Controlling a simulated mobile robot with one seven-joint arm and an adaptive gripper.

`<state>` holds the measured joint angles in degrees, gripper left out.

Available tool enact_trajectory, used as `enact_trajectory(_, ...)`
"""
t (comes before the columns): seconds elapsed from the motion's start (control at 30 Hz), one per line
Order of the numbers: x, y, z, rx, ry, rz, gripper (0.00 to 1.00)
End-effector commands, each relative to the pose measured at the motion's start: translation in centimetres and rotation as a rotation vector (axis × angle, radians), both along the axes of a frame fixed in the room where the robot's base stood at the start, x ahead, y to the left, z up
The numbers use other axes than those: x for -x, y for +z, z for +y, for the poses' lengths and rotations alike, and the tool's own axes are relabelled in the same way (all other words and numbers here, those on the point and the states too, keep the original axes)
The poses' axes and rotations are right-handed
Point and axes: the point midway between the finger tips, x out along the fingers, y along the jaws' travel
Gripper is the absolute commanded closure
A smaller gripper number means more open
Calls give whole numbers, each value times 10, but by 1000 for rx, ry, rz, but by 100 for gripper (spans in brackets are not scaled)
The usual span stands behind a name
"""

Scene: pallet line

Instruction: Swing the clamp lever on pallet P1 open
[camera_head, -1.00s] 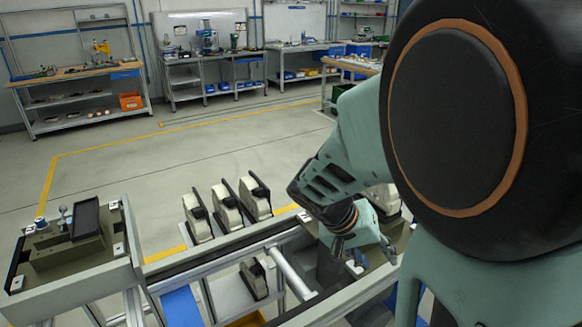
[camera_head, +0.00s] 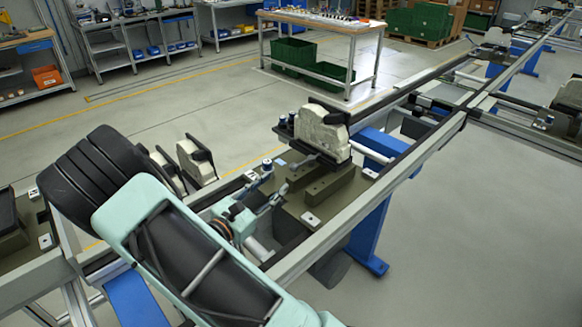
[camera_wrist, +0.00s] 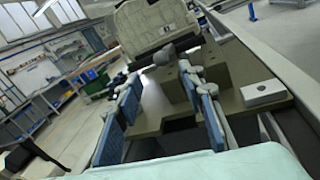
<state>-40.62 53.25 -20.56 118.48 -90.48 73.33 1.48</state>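The nearest pallet, an olive-brown plate (camera_head: 335,200), sits on the rail with a pale cast part (camera_head: 322,135) clamped upright at its far side. No P1 mark is readable. A short grey bar with a rounded end (camera_wrist: 165,54), apparently the clamp lever, lies in front of the part (camera_wrist: 150,28) in the wrist view. My gripper (camera_head: 276,197) is low over the pallet's near left side. In the wrist view its blue-padded fingers (camera_wrist: 163,105) are spread apart, with the pallet showing between them. The bar lies beyond the fingertips; contact is not visible.
Dark pegs (camera_head: 287,124) and a blue-grey knob (camera_head: 267,163) stand by the pallet's left edge. More pale parts (camera_head: 195,160) stand left of it, partly behind my arm. The rail (camera_head: 385,190) runs along the right side. Open floor (camera_head: 480,220) lies beyond it.

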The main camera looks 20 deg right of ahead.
Motion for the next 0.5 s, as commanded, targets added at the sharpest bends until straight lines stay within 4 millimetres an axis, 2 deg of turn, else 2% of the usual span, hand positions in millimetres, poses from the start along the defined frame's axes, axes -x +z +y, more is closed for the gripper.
enact_trajectory(0.5, -44, 2, -75, 1, -3, -1, 64)
